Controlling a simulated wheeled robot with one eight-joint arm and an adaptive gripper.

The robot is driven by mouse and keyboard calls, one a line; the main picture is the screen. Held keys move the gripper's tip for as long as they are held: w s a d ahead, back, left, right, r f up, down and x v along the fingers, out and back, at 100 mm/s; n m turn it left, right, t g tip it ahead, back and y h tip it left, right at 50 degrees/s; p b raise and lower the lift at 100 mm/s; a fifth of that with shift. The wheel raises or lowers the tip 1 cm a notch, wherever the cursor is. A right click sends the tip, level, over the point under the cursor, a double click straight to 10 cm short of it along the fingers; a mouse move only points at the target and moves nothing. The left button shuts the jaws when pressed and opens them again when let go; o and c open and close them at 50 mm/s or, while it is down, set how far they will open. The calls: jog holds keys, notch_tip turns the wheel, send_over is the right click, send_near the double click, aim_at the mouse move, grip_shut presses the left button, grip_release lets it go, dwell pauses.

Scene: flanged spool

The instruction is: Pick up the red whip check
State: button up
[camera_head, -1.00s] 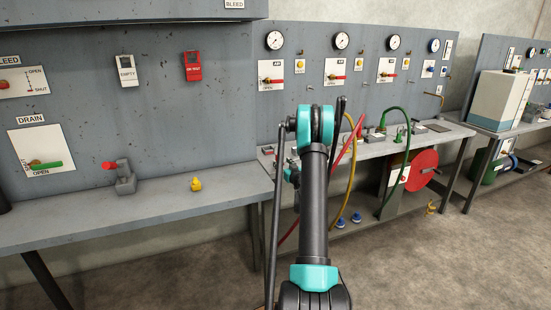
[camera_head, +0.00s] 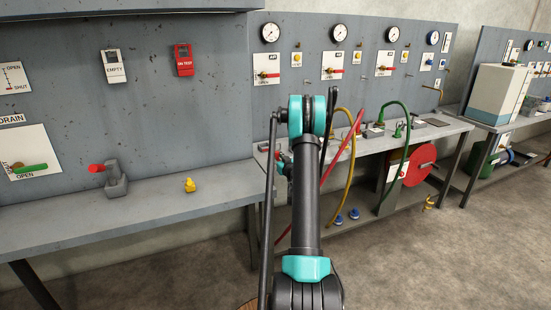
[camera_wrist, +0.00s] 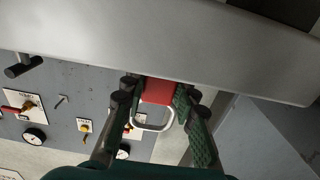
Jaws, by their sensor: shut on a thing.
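In the wrist view, my gripper (camera_wrist: 160,98) has its dark green, ribbed fingers closed on both sides of a red block with a pale metal loop, which I take to be the red whip check (camera_wrist: 158,91). The loop hangs out between the fingers. The far end of the red piece reaches up to the edge of a grey slab, and I cannot tell whether it touches. In the head view my arm hides most of the gripper, and the whip check cannot be made out clearly.
The grey slab (camera_wrist: 150,40) lies very close to the fingers. In the head view, the left bench (camera_head: 60,225) carries a grey fitting with a red handle (camera_head: 110,178) and a yellow fitting (camera_head: 190,185). Red (camera_head: 335,160), yellow and green hoses (camera_head: 408,140) hang at the right bench.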

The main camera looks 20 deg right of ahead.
jog(key=c, duration=0.3)
jog(key=shift+r, duration=0.1)
notch_tip(320, 180, up, 20)
dwell(0.5)
dwell(0.4)
